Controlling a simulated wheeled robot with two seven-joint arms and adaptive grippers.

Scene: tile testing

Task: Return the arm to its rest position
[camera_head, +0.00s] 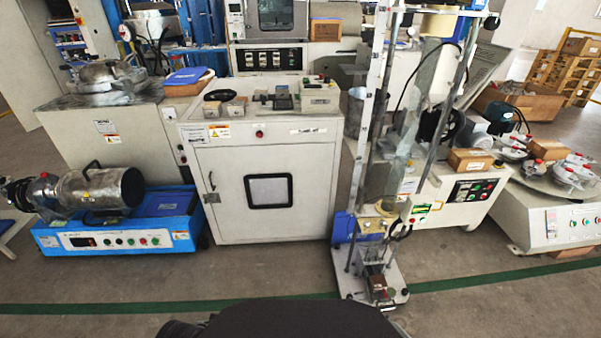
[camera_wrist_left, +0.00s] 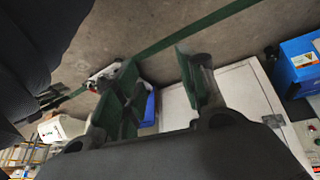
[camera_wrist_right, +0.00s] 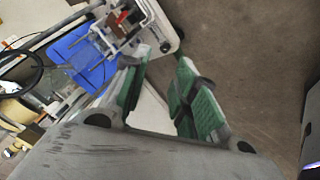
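My left gripper (camera_wrist_left: 155,62) shows in the left wrist view with its two green-padded fingers spread apart and nothing between them. My right gripper (camera_wrist_right: 160,65) shows in the right wrist view, also with green-padded fingers apart and empty. Neither gripper is clearly visible in the head view, where dark parts of my own body fill the bottom middle edge. Neither gripper visibly touches anything.
A tall test stand (camera_head: 372,278) with a metal base stands just ahead, right of centre. A white cabinet (camera_head: 225,205) stands ahead, with a blue-based machine (camera_head: 150,242) to its left. The right machine (camera_head: 530,225) carries several round parts. Grey floor (camera_head: 130,275) with a green line is clear nearby.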

